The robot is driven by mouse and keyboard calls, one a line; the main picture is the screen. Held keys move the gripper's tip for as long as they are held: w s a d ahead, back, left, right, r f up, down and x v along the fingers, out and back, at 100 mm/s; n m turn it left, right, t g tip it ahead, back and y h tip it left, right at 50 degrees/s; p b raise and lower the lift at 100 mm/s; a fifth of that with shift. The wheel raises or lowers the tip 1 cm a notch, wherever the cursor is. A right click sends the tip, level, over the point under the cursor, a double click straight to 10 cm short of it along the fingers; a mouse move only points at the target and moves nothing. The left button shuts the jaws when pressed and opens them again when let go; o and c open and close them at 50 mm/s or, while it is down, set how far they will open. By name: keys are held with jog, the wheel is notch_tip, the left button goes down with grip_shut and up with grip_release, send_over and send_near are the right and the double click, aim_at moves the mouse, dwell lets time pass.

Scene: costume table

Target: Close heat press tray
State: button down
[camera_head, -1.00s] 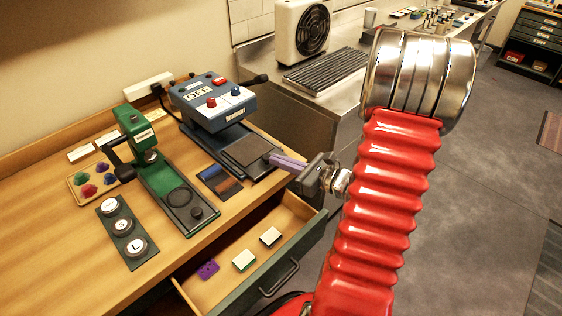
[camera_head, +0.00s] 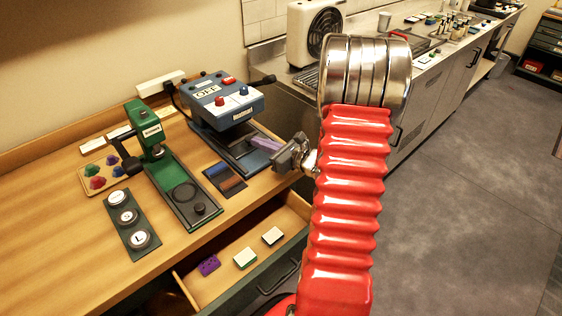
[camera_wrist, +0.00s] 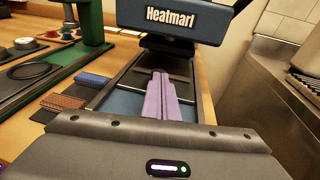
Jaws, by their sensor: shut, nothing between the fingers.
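The blue-grey heat press (camera_head: 222,104) stands at the back of the wooden table; its labelled head (camera_wrist: 172,18) fills the top of the wrist view. Its dark tray (camera_wrist: 180,66) lies on the base rails, mostly under the head and partly hidden. My gripper (camera_head: 255,141) has purple fingers that are shut and empty. In the wrist view the fingers (camera_wrist: 160,76) lie low between the rails and point at the tray's front. I cannot tell whether the tips touch it.
A green press (camera_head: 165,165) stands left of the heat press, with a blue and brown swatch pad (camera_head: 224,179) between them. An open drawer (camera_head: 284,258) with several small items juts out below. A steel counter (camera_wrist: 260,75) is at the right.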

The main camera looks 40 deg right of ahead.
jog(key=shift+r+x, duration=0.2)
jog(key=shift+x, duration=1)
jog(key=shift+w+r, duration=0.15)
jog(key=shift+w, duration=0.15)
jog(key=shift+d, duration=0.1)
jog(key=shift+s, duration=0.55)
jog(key=v, duration=1.3)
jog(key=shift+s+d, duration=0.15)
jog(key=shift+s, duration=0.15)
